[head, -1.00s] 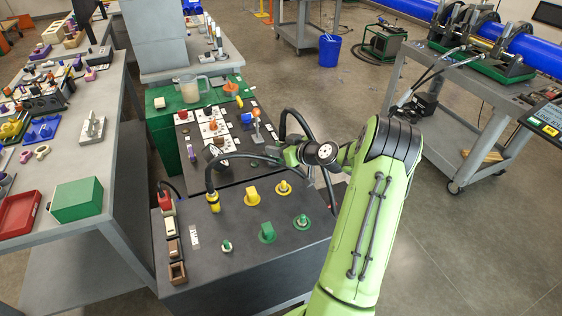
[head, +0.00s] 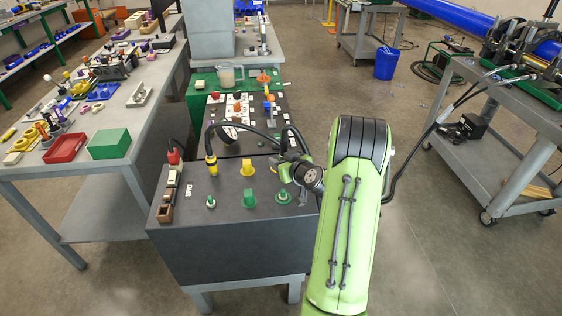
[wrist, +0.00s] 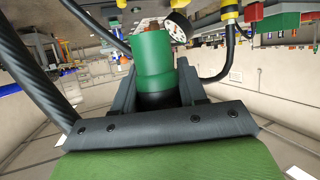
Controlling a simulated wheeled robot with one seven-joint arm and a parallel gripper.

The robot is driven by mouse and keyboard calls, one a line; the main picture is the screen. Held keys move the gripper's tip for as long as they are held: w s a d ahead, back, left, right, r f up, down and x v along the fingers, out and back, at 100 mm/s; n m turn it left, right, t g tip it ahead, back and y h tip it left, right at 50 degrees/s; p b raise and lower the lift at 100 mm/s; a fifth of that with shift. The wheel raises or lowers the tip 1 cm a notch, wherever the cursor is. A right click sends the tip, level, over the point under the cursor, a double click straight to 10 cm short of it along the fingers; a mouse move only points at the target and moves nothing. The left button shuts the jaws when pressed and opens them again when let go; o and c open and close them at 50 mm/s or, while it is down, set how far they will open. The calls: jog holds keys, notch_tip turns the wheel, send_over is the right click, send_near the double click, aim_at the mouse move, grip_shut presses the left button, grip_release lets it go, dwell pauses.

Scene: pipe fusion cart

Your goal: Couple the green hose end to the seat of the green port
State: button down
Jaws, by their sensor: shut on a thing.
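The green hose end (wrist: 152,62) is a green cylinder standing between the dark jaws of my gripper (wrist: 156,85) in the wrist view. My gripper is shut on it. The seat of the green port looks to be the small green round fitting with a pale centre (head: 210,202), at the left of the green row and bare. It lies left of my arm. A green block (head: 249,198) and a green round knob (head: 283,198) share its row.
Black hoses arch behind. A bench with a red tray (head: 66,148) is at left.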

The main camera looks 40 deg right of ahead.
notch_tip(320, 180, down, 6)
jog(key=b, duration=0.7)
jog(key=shift+r, duration=0.1)
jog(key=shift+b, duration=0.9)
dwell(0.5)
jog(key=shift+f+b, duration=2.1)
jog(key=shift+b, duration=0.45)
jog(key=c, duration=0.5)
grip_release()
jog(key=shift+r, duration=0.1)
jog(key=v, duration=1.5)
jog(key=shift+s+a+r+p, duration=0.1)
jog(key=shift+s+r+p, duration=0.15)
jog(key=shift+p, duration=0.1)
